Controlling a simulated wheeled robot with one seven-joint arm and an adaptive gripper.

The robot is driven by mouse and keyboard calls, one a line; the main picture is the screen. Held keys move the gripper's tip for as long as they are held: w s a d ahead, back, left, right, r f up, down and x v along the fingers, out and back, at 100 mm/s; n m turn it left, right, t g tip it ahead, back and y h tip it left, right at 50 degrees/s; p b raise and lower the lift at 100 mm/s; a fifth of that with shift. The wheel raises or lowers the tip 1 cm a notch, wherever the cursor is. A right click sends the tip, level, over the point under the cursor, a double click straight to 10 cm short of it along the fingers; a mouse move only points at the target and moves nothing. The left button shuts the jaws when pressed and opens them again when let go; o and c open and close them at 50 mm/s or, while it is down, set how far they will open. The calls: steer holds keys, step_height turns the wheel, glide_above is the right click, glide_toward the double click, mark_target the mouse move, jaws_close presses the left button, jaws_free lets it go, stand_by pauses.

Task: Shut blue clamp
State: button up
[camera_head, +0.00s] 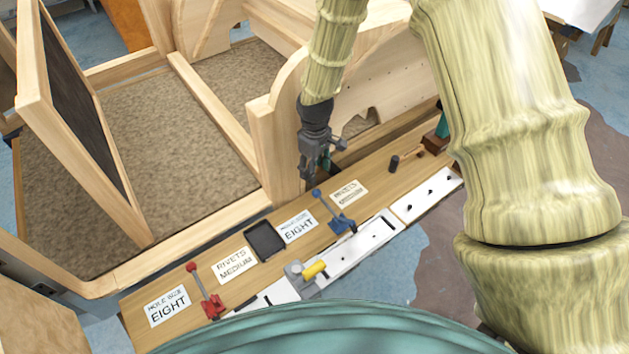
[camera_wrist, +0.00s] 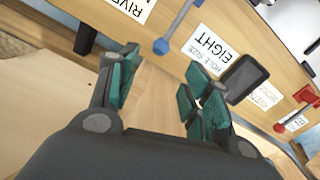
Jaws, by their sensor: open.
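The blue clamp (camera_head: 341,223) stands on the wooden bench, right of a "HOLE SIZE EIGHT" label. Its handle rises tilted up and left to a blue knob (camera_head: 317,193). My gripper (camera_head: 318,172) hangs just beyond the knob, near the bench's far edge. In the wrist view my gripper (camera_wrist: 160,92) has its teal-padded fingers spread, with nothing between them. It appears apart from the clamp.
A red clamp (camera_head: 211,303) stands at the bench's left. A black tray (camera_head: 264,240), a yellow-handled tool (camera_head: 314,269) and a dark-headed mallet (camera_head: 395,162) are also there. A wooden frame (camera_head: 263,155) rises close behind my gripper.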

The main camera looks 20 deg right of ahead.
mark_target(317, 190)
steer(key=shift+f, duration=0.15)
steer(key=shift+s+d+f+p, duration=0.1)
steer(key=shift+s+f+p, duration=0.3)
steer(key=shift+s+f, duration=0.1)
steer(key=f, duration=0.2)
steer(key=f+p, duration=0.1)
steer(key=shift+w+d+f, duration=0.15)
steer(key=shift+w, duration=0.15)
steer(key=shift+s+f, duration=0.15)
steer(key=shift+f, duration=0.55)
steer(key=shift+f+p, duration=0.85)
steer(key=shift+f, duration=1.2)
jaws_close()
